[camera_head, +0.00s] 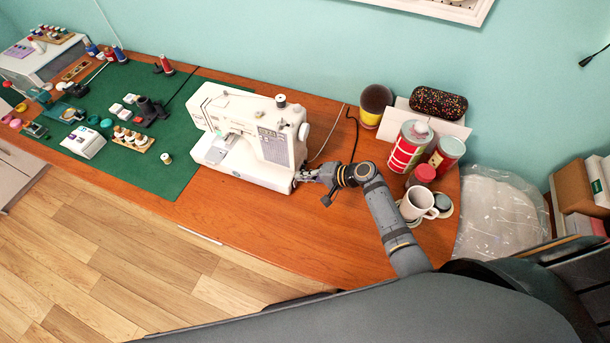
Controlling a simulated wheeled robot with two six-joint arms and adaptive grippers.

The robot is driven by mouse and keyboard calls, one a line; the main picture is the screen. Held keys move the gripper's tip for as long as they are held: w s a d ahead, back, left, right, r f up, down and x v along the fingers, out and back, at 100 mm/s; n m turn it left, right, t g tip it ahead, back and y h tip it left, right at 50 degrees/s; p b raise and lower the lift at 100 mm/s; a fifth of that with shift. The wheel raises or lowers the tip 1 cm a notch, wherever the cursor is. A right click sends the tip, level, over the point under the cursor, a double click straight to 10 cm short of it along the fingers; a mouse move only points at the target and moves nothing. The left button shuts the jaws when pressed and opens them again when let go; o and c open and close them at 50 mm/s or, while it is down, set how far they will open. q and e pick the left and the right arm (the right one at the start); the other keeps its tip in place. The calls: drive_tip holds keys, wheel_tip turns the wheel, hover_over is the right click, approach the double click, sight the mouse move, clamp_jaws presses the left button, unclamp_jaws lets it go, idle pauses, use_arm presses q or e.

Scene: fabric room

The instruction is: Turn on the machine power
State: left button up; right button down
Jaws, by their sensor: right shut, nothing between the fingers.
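A white sewing machine (252,138) stands on the wooden table, partly on the edge of the green mat. A black cord (351,135) runs across the table behind its right side. My right gripper (303,177) is shut and empty at the lower right end of the machine, very close to its side. I cannot tell whether the fingertips touch it. The power switch is not visible, as the gripper covers that part of the machine. My left gripper is not in view.
Tins (408,147), a white mug (418,203) and a patterned case (438,102) stand to the right of my right arm. The green mat (165,185) at left holds thread and small tools. The table front (260,225) is clear.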

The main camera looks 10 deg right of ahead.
drive_tip(key=v, duration=1.2)
